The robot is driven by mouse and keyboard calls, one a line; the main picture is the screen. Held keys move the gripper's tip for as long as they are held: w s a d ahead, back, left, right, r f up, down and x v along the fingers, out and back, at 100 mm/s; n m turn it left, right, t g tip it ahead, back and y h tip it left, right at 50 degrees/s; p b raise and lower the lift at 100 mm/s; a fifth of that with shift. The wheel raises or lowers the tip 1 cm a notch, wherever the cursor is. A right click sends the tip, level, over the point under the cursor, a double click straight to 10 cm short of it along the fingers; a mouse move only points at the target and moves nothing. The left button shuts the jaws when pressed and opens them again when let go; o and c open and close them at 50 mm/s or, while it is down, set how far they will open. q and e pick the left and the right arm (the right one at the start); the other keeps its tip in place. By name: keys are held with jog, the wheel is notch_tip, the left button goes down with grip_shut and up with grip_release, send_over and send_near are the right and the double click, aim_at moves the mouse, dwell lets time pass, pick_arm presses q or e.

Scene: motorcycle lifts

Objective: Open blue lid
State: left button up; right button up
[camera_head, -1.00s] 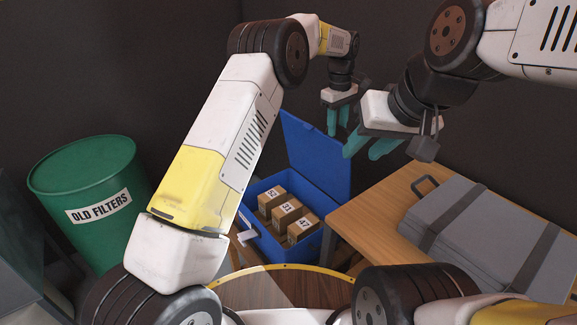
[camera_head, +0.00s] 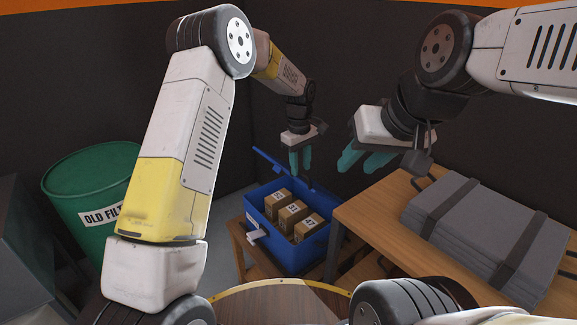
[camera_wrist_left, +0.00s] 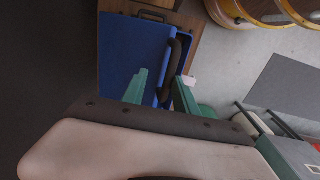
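The blue box (camera_head: 313,250) stands open on a low wooden stand, with several labelled cartons (camera_head: 292,214) inside. Its blue lid (camera_head: 265,157) is raised at the back and shows as a thin strip, partly hidden by my left gripper. My left gripper (camera_head: 300,160) points down over the back of the box, fingers apart. In the left wrist view, its teal fingers (camera_wrist_left: 160,92) are spread over a blue panel (camera_wrist_left: 128,48), with a dark curved handle (camera_wrist_left: 176,58) beyond them. Contact cannot be told. My right gripper (camera_head: 364,161) hangs open and empty to the right.
A wooden table (camera_head: 365,213) with a grey strapped case (camera_head: 475,225) is at right. A green barrel (camera_head: 80,205) stands at left. A dark wall lies close behind the box. A round wooden top (camera_head: 280,305) is at the front.

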pick_arm(q)
jog(key=shift+s+a+f, duration=0.6)
jog(key=shift+a+f, duration=0.2)
jog(key=shift+f, duration=0.1)
jog(key=w+d+r, duration=0.2)
jog(key=d+r, duration=0.1)
jog(key=r, duration=0.5)
jog(key=shift+w, duration=0.15)
dwell(0.3)
dwell(0.4)
